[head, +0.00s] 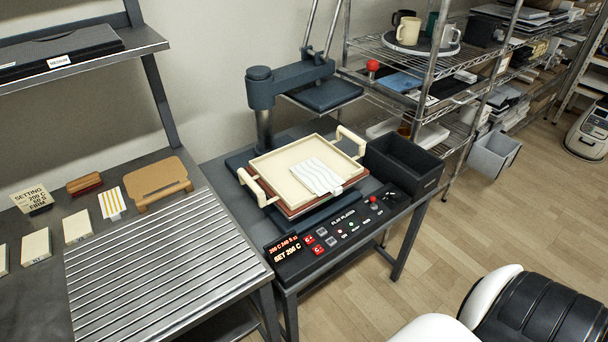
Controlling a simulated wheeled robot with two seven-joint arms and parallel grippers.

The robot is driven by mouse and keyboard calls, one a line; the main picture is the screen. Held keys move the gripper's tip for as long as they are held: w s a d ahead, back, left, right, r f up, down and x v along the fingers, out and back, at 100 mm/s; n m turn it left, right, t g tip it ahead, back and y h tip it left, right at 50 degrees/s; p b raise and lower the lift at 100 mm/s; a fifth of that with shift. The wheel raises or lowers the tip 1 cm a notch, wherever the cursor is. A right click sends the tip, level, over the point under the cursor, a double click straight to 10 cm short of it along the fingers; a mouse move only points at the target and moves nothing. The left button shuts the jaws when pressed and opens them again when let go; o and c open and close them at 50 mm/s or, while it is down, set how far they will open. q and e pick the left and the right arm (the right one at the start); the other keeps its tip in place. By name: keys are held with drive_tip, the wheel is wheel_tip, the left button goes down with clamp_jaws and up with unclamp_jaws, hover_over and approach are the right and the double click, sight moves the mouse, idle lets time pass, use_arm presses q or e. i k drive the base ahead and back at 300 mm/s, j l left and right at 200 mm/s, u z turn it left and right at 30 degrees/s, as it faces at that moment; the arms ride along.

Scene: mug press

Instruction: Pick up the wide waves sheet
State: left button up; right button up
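A white sheet with grey wavy lines (318,176) lies in a cream tray with two handles (282,164). The tray sits on the lower plate of the heat press, and the sheet is toward its front right. Another sheet, with yellow-orange stripes (111,203), lies on the left bench between the small blocks and a tan board. Neither of my grippers shows in the head view, so I cannot see what they hold.
The press's upper plate (324,94) is swung up behind the tray. A dark open bin (403,163) stands right of the tray, and a control panel (335,236) lies in front. The ribbed bench top (160,265) is bare. A wire rack holds mugs (408,31).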

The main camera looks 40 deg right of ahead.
sight(318, 177)
drive_tip(key=i+j+z, duration=0.2)
drive_tip(key=z, duration=0.3)
drive_tip(key=i+j+z, duration=0.15)
drive_tip(key=j+z, duration=0.35)
drive_tip(key=l, duration=0.1)
